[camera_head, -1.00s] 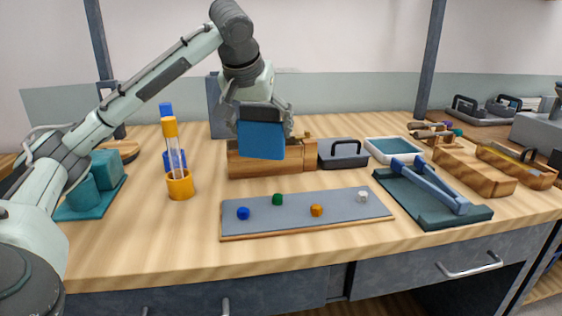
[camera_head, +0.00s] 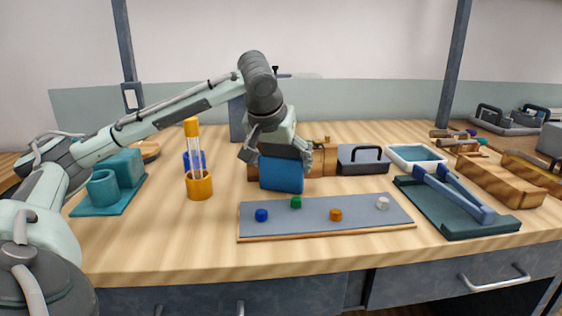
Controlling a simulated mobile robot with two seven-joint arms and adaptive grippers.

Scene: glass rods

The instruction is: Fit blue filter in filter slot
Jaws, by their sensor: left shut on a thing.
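The blue filter (camera_head: 281,176) is a flat blue square plate with a dark grip along its top. My left gripper (camera_head: 284,148) is shut on that top edge and points down, holding the filter upright. The filter is in front of a wooden block (camera_head: 323,162) and covers part of its front. I cannot tell whether the filter touches the block or the table. No filter slot is clearly seen; it may be hidden behind the filter and gripper. My right gripper is not in view.
A grey board (camera_head: 320,228) with several coloured knobs lies in front of the filter. Orange-capped glass rods stand in an orange cup (camera_head: 199,188) at left. A dark handled box (camera_head: 362,161) and a teal tray (camera_head: 438,210) are at right. The front left table is clear.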

